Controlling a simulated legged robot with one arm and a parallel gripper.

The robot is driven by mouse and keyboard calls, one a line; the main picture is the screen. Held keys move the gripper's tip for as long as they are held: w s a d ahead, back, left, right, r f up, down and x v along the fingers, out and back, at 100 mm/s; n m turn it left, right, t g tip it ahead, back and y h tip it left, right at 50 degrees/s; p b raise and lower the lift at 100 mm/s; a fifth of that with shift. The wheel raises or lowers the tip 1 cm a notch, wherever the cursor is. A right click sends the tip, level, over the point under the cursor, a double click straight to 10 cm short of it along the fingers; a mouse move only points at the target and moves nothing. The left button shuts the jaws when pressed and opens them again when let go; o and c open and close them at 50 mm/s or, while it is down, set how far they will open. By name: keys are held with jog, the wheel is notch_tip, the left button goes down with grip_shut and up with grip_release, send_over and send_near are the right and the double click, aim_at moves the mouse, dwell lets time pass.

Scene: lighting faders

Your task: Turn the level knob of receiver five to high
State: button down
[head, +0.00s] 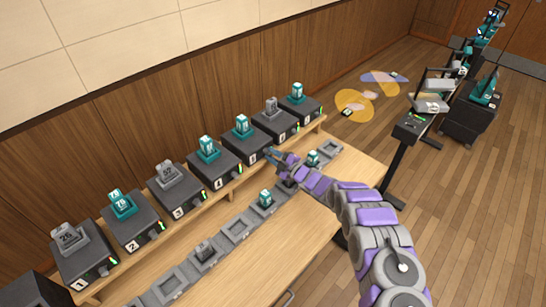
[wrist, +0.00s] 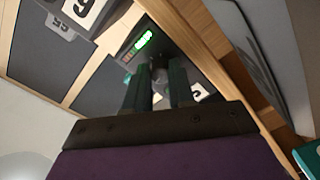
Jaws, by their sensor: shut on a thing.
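Receiver five (head: 244,152) is a dark box on the wooden shelf, with a teal unit docked on top. My gripper (head: 272,155) reaches its front right corner. In the wrist view, the two dark fingers (wrist: 161,75) are close together at the front panel, shut on the level knob, which they hide. A lit green level bar (wrist: 143,40) shows beside the fingertips, with dimmer orange segments below it. A white number label (wrist: 200,92) is partly covered by a finger. The knob's pointer cannot be seen.
Similar receivers stand on both sides, including receiver four (head: 215,176) and receiver six (head: 276,127). Below them, a row of grey trays (head: 237,229) holds a few small units on the wooden table (head: 275,257).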

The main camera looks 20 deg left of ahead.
jog(key=m, duration=0.4)
jog(key=shift+f+m, duration=0.1)
jog(key=shift+m, duration=0.3)
jog(key=m, duration=2.4)
jog(key=shift+s+p, duration=0.1)
jog(key=shift+p, duration=0.3)
jog(key=shift+m, duration=0.3)
